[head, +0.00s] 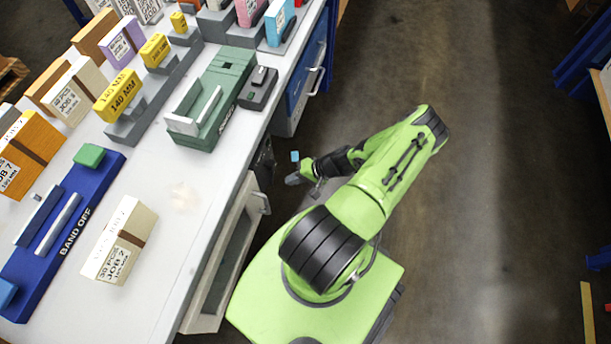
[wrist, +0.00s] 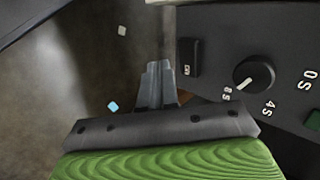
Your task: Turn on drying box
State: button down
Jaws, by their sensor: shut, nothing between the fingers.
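A dark control panel (wrist: 220,100), apparently the drying box's front, fills the right of the wrist view. It carries a small black rocker switch (wrist: 189,57) with a white mark, a round black dial (wrist: 254,76) with a white pointer and time marks around it, and part of a green button (wrist: 313,121). My gripper (wrist: 159,66) is shut and empty, its fingertips just left of the rocker switch; I cannot tell whether they touch. In the head view my gripper (head: 294,179) is low beside the bench, near a dark unit (head: 263,160) under the bench top.
The white bench top (head: 170,190) holds a green machine (head: 215,95), a blue BAND OFF tray (head: 70,235) and several boxes. An open drawer or shelf (head: 225,260) juts out below the bench edge, close to my base.

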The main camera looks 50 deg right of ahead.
aim_at(272, 176)
jog(key=shift+w+a+r, duration=0.1)
jog(key=shift+w+a, duration=0.4)
jog(key=shift+w, duration=0.3)
jog(key=shift+w+a+r, duration=0.1)
jog(key=shift+w+a, duration=0.4)
jog(key=shift+w, duration=0.3)
